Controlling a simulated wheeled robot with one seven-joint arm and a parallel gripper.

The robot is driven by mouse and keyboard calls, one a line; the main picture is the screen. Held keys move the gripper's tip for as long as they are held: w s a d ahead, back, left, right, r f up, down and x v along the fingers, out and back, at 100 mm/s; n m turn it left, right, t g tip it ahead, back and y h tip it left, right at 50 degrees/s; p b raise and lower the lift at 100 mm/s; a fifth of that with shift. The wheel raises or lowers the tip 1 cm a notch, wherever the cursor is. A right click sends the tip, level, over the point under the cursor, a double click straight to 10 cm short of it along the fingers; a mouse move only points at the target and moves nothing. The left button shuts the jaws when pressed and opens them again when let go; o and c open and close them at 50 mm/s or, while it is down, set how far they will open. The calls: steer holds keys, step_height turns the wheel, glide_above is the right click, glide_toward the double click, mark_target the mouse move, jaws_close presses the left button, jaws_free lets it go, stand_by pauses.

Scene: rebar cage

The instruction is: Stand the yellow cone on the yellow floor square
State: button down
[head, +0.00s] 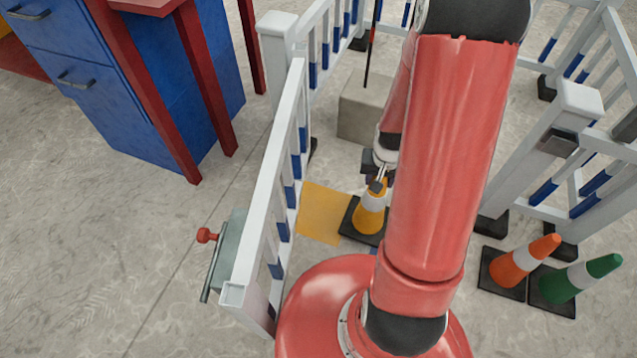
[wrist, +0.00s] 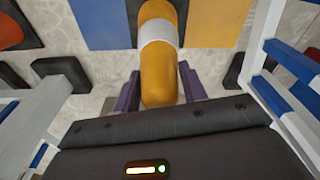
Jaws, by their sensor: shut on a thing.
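The yellow cone (head: 371,208) with a white band and black base is upright or nearly so in the head view. Its base overlaps the right edge of the yellow floor square (head: 318,213) in the picture; I cannot tell whether it touches the floor. My gripper (head: 379,182) is shut on the cone's top.
A white and blue barrier (head: 283,190) stands left of the square. An orange cone (head: 520,262) and a green cone (head: 585,278) stand at the right. A concrete block (head: 360,110) is behind, and more white barriers (head: 575,110) close off the right.

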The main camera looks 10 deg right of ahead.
steer(key=w+a+f+b, duration=0.2)
steer(key=w+a+f, duration=0.1)
steer(key=w+a, duration=0.6)
steer(key=shift+w+a+f, duration=0.2)
steer(key=shift+w+a, duration=0.1)
steer(key=shift+a, duration=1.85)
steer(key=shift+f, duration=0.1)
steer(key=shift+f, duration=0.15)
steer(key=c, duration=0.8)
jaws_free()
